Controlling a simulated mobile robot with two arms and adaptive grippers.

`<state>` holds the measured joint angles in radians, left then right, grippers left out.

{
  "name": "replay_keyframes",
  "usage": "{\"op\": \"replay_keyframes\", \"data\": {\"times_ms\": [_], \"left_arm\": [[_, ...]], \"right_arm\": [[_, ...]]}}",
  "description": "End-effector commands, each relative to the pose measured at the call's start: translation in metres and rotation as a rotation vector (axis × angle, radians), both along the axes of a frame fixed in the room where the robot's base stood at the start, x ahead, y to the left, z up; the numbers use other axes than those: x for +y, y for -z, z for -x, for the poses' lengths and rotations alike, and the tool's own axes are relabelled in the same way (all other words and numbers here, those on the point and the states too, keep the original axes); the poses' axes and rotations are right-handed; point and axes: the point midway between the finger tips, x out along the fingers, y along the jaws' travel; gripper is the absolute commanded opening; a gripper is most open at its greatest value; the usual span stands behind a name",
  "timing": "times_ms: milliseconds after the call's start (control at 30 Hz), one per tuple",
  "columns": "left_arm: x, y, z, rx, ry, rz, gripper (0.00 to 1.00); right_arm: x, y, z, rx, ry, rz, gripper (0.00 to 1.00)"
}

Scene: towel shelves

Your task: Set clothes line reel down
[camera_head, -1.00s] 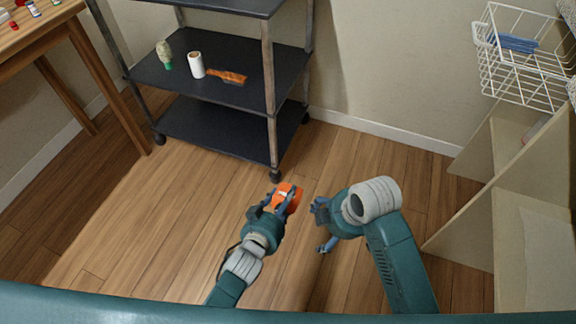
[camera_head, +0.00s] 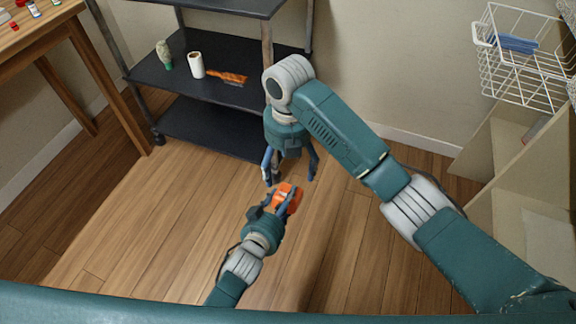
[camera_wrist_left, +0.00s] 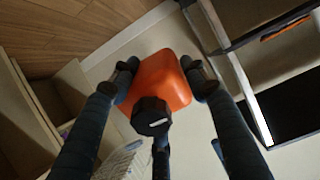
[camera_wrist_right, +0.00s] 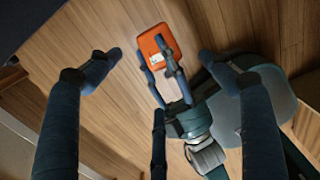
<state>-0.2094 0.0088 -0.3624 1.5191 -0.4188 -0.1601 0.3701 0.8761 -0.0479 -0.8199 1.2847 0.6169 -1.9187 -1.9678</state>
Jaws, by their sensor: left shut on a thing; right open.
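The clothes line reel (camera_head: 287,195) is an orange case with a dark round knob. My left gripper (camera_head: 279,199) is shut on it and holds it in front of the dark shelf cart. In the left wrist view the reel (camera_wrist_left: 163,80) sits between the fingers, its black knob toward the camera. My right gripper (camera_head: 290,178) is open and empty, just above and beyond the reel, pointing down. In the right wrist view the orange reel (camera_wrist_right: 158,46) and the left fingers lie between and beyond my open right fingers (camera_wrist_right: 168,68). I cannot tell whether the right fingers touch the reel.
The dark shelf cart (camera_head: 221,97) holds an orange brush (camera_head: 228,77), a white roll (camera_head: 196,65) and a green-tipped brush (camera_head: 165,55). A wooden table (camera_head: 48,36) stands at left. A white wire basket (camera_head: 520,65) and pale shelf boards are at right. Much floor is clear.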

Motion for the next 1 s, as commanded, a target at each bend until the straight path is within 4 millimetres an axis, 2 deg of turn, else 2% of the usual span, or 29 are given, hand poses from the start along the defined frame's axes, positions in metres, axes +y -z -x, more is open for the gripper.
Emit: {"op": "replay_keyframes", "data": {"times_ms": [233, 367, 800, 1000], "left_arm": [[0.000, -0.001, 0.000, -0.002, 0.000, 0.001, 0.14], [0.000, -0.001, 0.000, -0.002, 0.000, 0.001, 0.14], [0.000, -0.001, 0.000, -0.002, 0.000, 0.001, 0.14], [0.000, -0.001, 0.000, -0.002, 0.000, 0.001, 0.14]], "right_arm": [[0.000, 0.001, 0.000, 0.000, 0.003, -0.001, 0.80], [0.000, 0.011, 0.000, 0.001, 0.004, -0.001, 0.80], [0.000, 0.089, 0.001, 0.002, 0.006, 0.000, 0.80], [0.001, 0.112, 0.000, 0.000, 0.004, -0.001, 0.80]]}}
